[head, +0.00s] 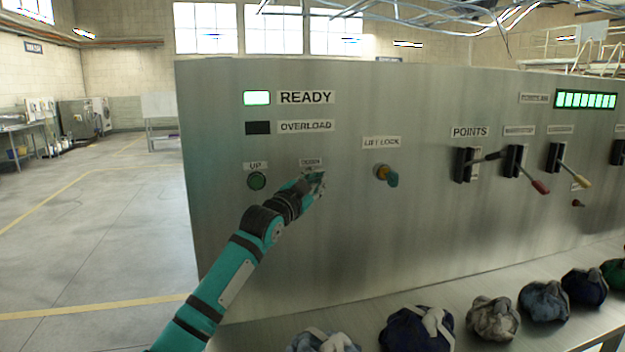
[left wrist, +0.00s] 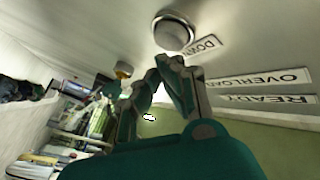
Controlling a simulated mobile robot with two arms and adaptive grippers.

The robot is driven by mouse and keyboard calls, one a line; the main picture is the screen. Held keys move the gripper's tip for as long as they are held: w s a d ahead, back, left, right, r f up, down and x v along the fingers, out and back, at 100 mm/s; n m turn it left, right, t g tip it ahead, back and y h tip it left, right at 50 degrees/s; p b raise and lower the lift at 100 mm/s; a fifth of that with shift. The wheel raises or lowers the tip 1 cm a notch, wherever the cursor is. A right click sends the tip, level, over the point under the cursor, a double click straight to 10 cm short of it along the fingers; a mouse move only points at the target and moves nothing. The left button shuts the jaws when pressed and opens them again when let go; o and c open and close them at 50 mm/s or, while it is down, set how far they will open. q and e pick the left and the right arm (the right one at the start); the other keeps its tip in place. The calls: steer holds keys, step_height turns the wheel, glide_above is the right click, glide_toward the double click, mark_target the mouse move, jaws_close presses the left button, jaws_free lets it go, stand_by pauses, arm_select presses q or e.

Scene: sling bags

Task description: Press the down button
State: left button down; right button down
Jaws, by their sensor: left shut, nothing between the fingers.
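A grey metal panel (head: 330,240) carries a label reading DOWN (head: 311,162). My left gripper (head: 316,179) is right below that label and hides the down button in the head view. In the left wrist view the down button (left wrist: 172,31) is a round, silver-rimmed button beside its DOWN label (left wrist: 204,45). The shut fingers of my left gripper (left wrist: 170,64) are just below it in the picture, very close; I cannot tell whether they touch it. The gripper holds nothing. My right gripper is not in view.
The READY lamp (head: 257,98) is lit; the OVERLOAD lamp (head: 259,128) is dark. Levers (head: 530,175) stick out farther right. Several cloth bags (head: 493,318) lie along the ledge below.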

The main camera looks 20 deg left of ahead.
arm_select(q)
steer(key=shift+w+a+p, duration=0.3)
steer(key=shift+w+p, duration=0.05)
stand_by(0.3)
